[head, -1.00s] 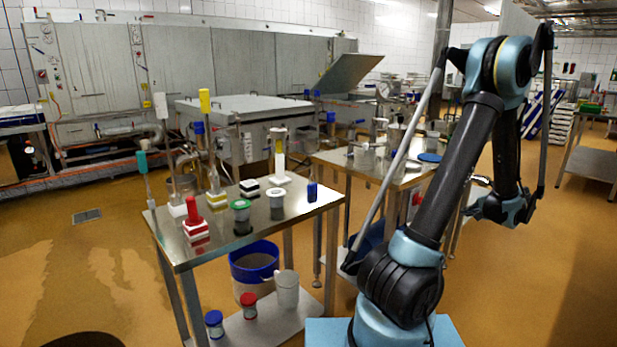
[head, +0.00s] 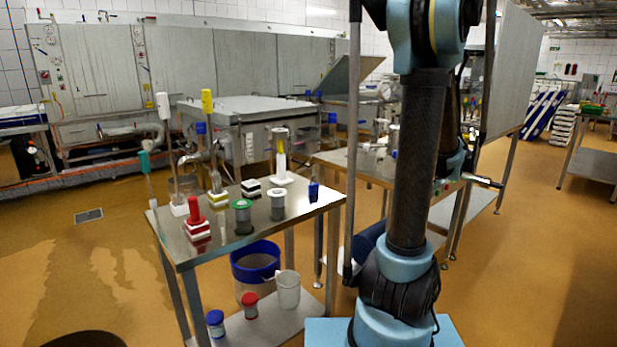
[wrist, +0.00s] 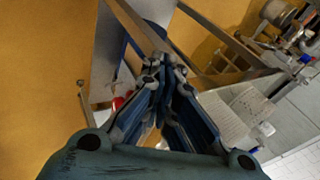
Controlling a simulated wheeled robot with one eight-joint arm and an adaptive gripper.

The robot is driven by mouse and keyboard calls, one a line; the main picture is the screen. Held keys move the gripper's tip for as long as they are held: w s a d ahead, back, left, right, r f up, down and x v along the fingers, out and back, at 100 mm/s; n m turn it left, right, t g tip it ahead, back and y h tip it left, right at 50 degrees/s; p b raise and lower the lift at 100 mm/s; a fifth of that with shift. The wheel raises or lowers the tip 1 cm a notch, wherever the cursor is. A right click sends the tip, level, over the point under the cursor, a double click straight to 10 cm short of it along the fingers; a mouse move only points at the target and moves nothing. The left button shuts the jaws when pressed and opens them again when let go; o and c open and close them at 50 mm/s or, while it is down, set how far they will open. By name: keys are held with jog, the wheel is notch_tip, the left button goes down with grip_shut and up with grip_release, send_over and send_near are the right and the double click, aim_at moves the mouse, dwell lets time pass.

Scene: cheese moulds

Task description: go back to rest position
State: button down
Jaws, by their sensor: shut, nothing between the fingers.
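My gripper (wrist: 162,68) is shut and empty in the wrist view, its blue-grey fingers meeting at the tips. It hangs above the floor and a steel table edge; how far above I cannot tell. My arm stands nearly upright at the right of the middle in the head view, and I cannot make out the gripper clearly there. The near steel table (head: 225,232) is to the left of my arm, apart from it. It bears a red-topped mould (head: 194,212), a green-rimmed cup (head: 242,217), a white-rimmed cup (head: 277,204) and a small blue object (head: 314,190).
A blue-rimmed bucket (head: 255,270), a clear jug (head: 287,290), a red-lidded jar (head: 249,306) and a blue-lidded jar (head: 214,324) stand on the lower shelf. A second steel table (head: 335,160) stands behind my arm. Open orange floor (head: 555,250) lies to the right.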

jog(key=s+a+n+g+h, duration=0.1)
jog(key=s+a+n+g, duration=0.3)
jog(key=s+a, duration=1.05)
jog(key=s+a+f+n+h, duration=0.1)
jog(key=s+f+n, duration=0.1)
jog(key=s, duration=0.4)
jog(key=s+a+f+n+h, duration=0.1)
jog(key=s+a+f+n, duration=0.1)
jog(key=s, duration=0.5)
jog(key=shift+f+n, duration=0.2)
jog(key=shift+n, duration=0.3)
jog(key=shift+a, duration=0.1)
jog(key=shift+w+f, duration=0.2)
jog(key=shift+w, duration=0.3)
